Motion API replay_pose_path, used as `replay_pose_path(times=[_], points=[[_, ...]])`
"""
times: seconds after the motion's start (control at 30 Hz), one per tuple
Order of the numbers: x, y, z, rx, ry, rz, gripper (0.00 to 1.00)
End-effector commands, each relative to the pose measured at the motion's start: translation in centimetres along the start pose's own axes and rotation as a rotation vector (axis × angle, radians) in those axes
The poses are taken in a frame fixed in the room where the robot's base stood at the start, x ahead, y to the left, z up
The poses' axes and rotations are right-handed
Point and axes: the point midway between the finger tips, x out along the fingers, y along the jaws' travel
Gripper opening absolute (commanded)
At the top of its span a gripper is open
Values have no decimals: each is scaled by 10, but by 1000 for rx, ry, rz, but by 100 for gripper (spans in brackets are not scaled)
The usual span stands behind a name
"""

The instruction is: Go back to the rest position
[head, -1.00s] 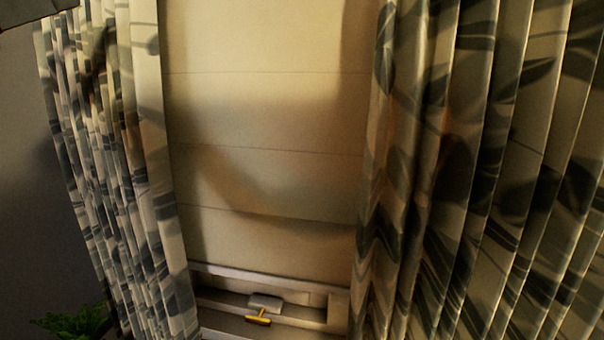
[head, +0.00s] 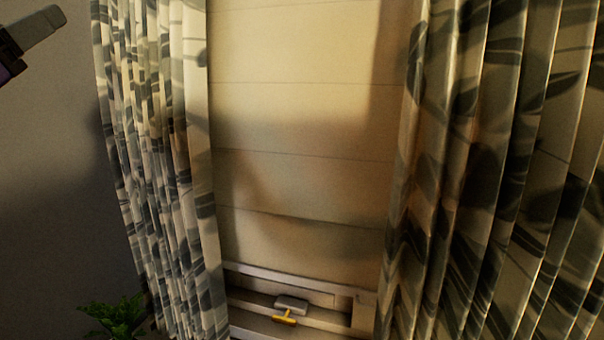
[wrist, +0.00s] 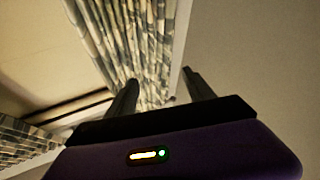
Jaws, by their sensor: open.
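My gripper (wrist: 160,92) shows in the wrist view with its two dark fingers apart and nothing between them. Past the fingers are a patterned curtain and a plain wall. In the head view, part of my gripper (head: 30,38) shows at the top left corner, in front of the grey wall and left of the left curtain. It touches nothing that I can see. The rest of my arm is outside the head view.
A leaf-patterned left curtain (head: 165,150) and right curtain (head: 490,170) hang beside a pale window blind (head: 300,130). A window frame with a brass-coloured handle (head: 285,318) is below. A green plant (head: 118,315) stands bottom left. The grey wall (head: 50,190) is clear.

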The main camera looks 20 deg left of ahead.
Motion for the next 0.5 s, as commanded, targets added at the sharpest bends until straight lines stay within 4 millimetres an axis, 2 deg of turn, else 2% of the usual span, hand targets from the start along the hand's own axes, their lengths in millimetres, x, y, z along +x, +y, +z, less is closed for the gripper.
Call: replay_pose_path(times=[0.17, 0.27, 0.37, 0.5], points=[[-18, -12, 53, -10, 8, -99, 62], [-33, -13, 96, -14, 9, -159, 62], [-54, -8, 145, -13, 5, -215, 62], [-89, 11, 210, -7, -6, -271, 62]])
